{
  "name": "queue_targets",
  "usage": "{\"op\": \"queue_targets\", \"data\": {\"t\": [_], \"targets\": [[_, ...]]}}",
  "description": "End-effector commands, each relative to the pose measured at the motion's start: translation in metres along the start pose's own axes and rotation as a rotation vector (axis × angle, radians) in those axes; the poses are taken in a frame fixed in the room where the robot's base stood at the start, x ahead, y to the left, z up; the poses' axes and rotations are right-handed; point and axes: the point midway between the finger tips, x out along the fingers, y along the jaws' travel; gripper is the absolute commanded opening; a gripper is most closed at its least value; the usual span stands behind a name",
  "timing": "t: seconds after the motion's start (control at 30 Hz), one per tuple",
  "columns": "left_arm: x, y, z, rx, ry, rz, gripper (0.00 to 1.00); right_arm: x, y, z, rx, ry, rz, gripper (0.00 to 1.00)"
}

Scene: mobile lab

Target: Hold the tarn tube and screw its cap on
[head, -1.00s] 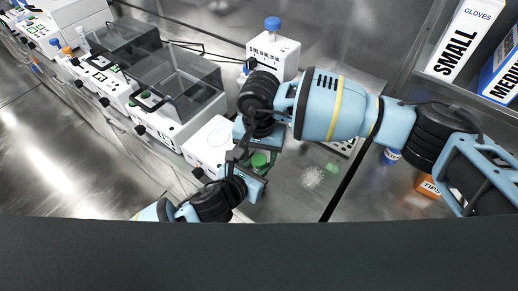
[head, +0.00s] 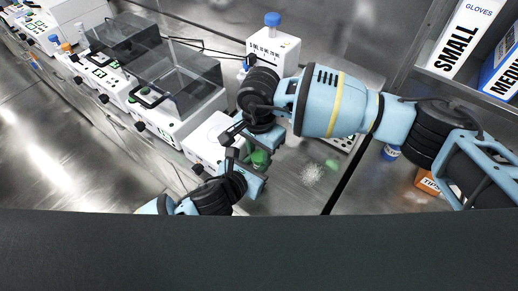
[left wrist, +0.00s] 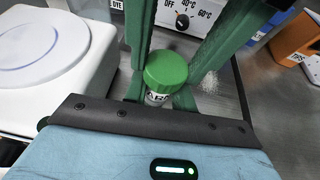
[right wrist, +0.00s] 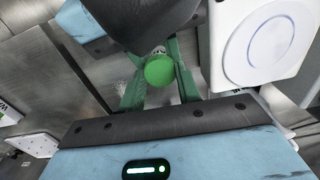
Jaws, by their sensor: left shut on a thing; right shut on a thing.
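The tarn tube (left wrist: 157,98) shows in the left wrist view as a short pale, labelled length under its round green cap (left wrist: 166,70). The cap also shows in the right wrist view (right wrist: 159,71). The tube looks upright, with the cap at its top; whether the threads are engaged cannot be seen. My left gripper (head: 252,172) is shut on the tube, low beside the right one. My right gripper (head: 259,150) comes from above and is shut on the cap, its green fingers on either side. The tube's lower part is hidden by the grippers.
A white device with a round plate (left wrist: 45,55) stands close beside the grippers. A white dial unit (head: 273,52) is behind them. An orange tips box (head: 427,181) and a blue-and-white container (head: 391,153) stand at right. Bare metal bench (head: 290,195) lies nearer.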

Motion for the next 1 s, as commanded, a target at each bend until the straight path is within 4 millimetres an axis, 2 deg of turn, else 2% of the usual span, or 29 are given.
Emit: {"op": "queue_targets", "data": {"t": [0.2,0.5,0.53,0.67,1.0], "targets": [[0.0000,0.0000,0.0000,0.000,0.000,0.000,0.00,-0.0002,-0.0003,0.0000,0.160,0.000,-0.001,0.06],[0.0000,-0.0001,-0.0001,0.000,0.000,0.000,0.00,-0.0003,-0.0004,0.0000,0.170,0.000,-0.001,0.06],[0.0000,-0.0001,-0.0001,0.000,0.000,0.000,0.00,-0.0003,-0.0003,0.0000,0.169,0.000,-0.001,0.36],[0.0000,-0.0001,-0.0001,0.000,0.000,0.000,0.00,-0.0002,-0.0003,0.0001,0.168,0.000,-0.001,0.53],[0.0000,-0.0001,-0.0001,0.000,0.000,0.000,0.00,-0.0018,-0.0003,-0.0001,0.167,0.000,-0.001,0.55]]}}
